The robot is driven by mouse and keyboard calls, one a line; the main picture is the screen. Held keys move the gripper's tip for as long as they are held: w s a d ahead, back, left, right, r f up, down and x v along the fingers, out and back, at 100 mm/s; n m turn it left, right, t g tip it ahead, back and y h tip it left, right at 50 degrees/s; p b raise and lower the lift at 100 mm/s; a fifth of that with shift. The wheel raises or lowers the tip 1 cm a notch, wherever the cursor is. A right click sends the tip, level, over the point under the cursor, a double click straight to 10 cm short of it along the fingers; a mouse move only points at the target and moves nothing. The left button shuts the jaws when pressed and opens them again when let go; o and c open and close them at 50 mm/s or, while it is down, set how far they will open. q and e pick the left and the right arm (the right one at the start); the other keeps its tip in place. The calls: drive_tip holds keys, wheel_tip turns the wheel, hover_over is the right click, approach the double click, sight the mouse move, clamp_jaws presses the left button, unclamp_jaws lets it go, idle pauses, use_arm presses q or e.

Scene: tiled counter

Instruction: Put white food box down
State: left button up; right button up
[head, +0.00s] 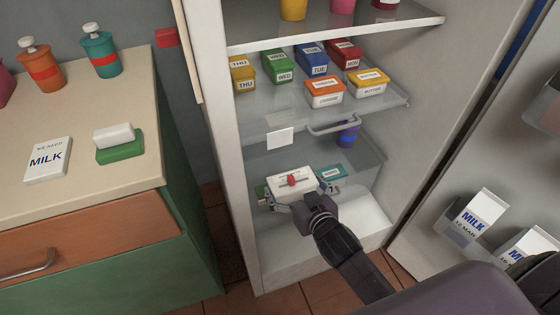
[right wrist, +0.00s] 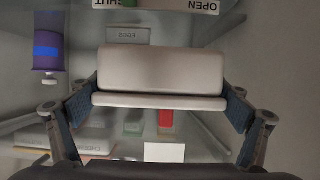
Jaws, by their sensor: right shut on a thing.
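The white food box (head: 292,182), with a red mark on its face, is in my right gripper (head: 297,192) inside the lower part of the open fridge (head: 240,150). In the right wrist view the white box (right wrist: 160,72) spans between the two blue-padded fingers of the right gripper (right wrist: 160,100). The fingers are shut on its two sides. I cannot tell from these frames whether its underside touches a surface. My left gripper is not in view.
A teal box (head: 333,173) sits just right of the white box, and a purple container (head: 347,134) stands behind. Several labelled boxes, including a butter box (head: 367,82), fill the shelf above. Milk cartons (head: 480,212) stand in the door at right.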

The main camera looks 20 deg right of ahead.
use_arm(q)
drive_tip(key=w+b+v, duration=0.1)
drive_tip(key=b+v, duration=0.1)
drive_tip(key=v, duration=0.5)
use_arm(e)
drive_tip(key=w, duration=0.5)
drive_tip(key=w+f, duration=0.1)
drive_tip(key=w, duration=0.3)
drive_tip(key=w+b, duration=0.1)
drive_tip(key=w, duration=0.4)
drive_tip(key=shift+w+a+f, duration=0.2)
drive_tip(key=shift+w, duration=0.1)
drive_tip(key=shift+f, duration=0.5)
wheel_tip(320, 180, down, 2)
drive_tip(key=shift+f+b, duration=0.25)
drive_tip(key=shift+b, duration=0.5)
wheel_tip(320, 180, down, 2)
drive_tip(key=shift+w+f+b, duration=0.1)
drive_tip(key=shift+w+b, duration=0.05)
drive_tip(key=shift+b, duration=0.35)
drive_tip(key=o, duration=0.9)
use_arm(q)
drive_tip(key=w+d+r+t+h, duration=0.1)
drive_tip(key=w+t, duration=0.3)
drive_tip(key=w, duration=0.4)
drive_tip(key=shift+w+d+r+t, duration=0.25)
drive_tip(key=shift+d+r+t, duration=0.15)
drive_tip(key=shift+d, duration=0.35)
use_arm(e)
drive_tip(key=shift+o, duration=0.3)
